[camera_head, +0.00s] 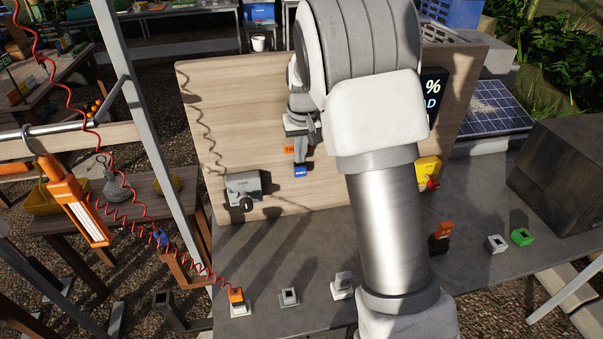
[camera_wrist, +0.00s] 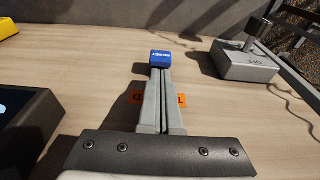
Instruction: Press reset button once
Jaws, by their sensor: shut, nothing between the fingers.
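The blue reset button (camera_head: 300,171) is on the upright wooden board (camera_head: 230,110), left of my arm in the head view. In the wrist view the blue button (camera_wrist: 160,57) shows white lettering, just beyond my fingertips. My gripper (camera_head: 301,160) is shut and empty, with its two fingers side by side. In the wrist view the fingertips (camera_wrist: 160,72) line up with the button's near edge. I cannot tell whether they touch it. An orange label (camera_wrist: 180,100) lies behind the fingers and is partly hidden.
A grey box with a knob (camera_head: 243,190) is on the board's left; it also shows in the wrist view (camera_wrist: 245,62). A dark display (camera_head: 433,95) and a yellow box with a red knob (camera_head: 428,172) are right of my arm. Several small connectors stand on the grey table (camera_head: 470,275).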

